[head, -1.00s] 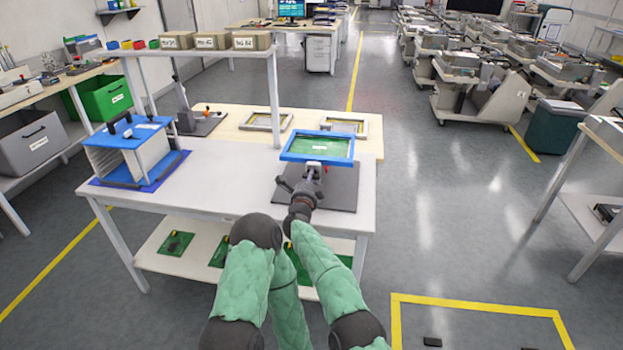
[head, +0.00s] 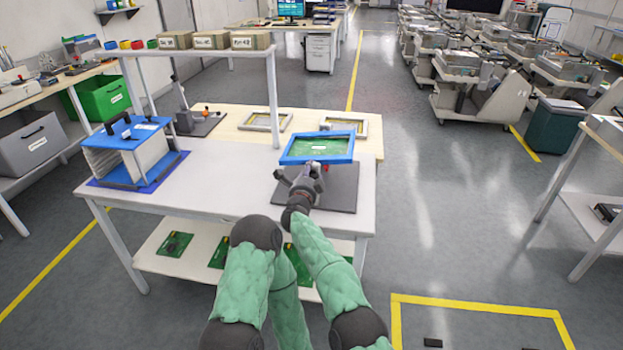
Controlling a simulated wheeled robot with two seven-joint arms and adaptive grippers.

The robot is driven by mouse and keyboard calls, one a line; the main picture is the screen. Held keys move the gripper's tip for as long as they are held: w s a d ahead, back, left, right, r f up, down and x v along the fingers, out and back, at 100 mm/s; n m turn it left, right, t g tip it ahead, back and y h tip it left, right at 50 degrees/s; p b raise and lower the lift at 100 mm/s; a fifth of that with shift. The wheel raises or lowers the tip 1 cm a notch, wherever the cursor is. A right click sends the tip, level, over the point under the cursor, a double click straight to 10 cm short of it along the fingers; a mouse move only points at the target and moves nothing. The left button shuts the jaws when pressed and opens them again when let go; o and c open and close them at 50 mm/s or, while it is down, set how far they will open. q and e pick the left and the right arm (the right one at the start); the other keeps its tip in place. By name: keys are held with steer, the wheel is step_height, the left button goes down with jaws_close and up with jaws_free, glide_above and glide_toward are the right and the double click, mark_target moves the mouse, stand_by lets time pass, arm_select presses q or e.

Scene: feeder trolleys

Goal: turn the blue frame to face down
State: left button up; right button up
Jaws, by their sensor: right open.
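The blue frame (head: 351,158) surrounds a green board (head: 318,146) with a white label on its upper side. It sits raised above a dark base plate (head: 343,190) on the white table and looks slightly tilted. My right gripper (head: 311,170) is open at the near edge of the frame, over the base plate. Whether its fingers touch the frame cannot be told. The support under the frame is mostly hidden by the frame and gripper. My left gripper is not in view; only my left arm shows.
A blue-ended rack (head: 128,150) stands at the table's left. Two grey frames (head: 344,125) lie on the wooden table behind. A shelf post (head: 273,100) rises left of the blue frame. The table's middle (head: 225,185) is clear. Green boards (head: 175,244) lie on the lower shelf.

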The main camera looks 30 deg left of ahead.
steer(key=shift+t, duration=0.4)
steer(key=r, duration=0.8)
steer(key=shift+s+d+r, duration=0.1)
steer(key=shift+s+r, duration=0.15)
steer(key=shift+r, duration=0.15)
steer(key=shift+s+d+r, duration=0.15)
steer(key=shift+w+a+f, duration=0.2)
steer(key=shift+w, duration=0.15)
steer(key=shift+s+d+r, duration=0.1)
steer(key=shift+s+d, duration=0.05)
steer(key=shift+f, duration=0.2)
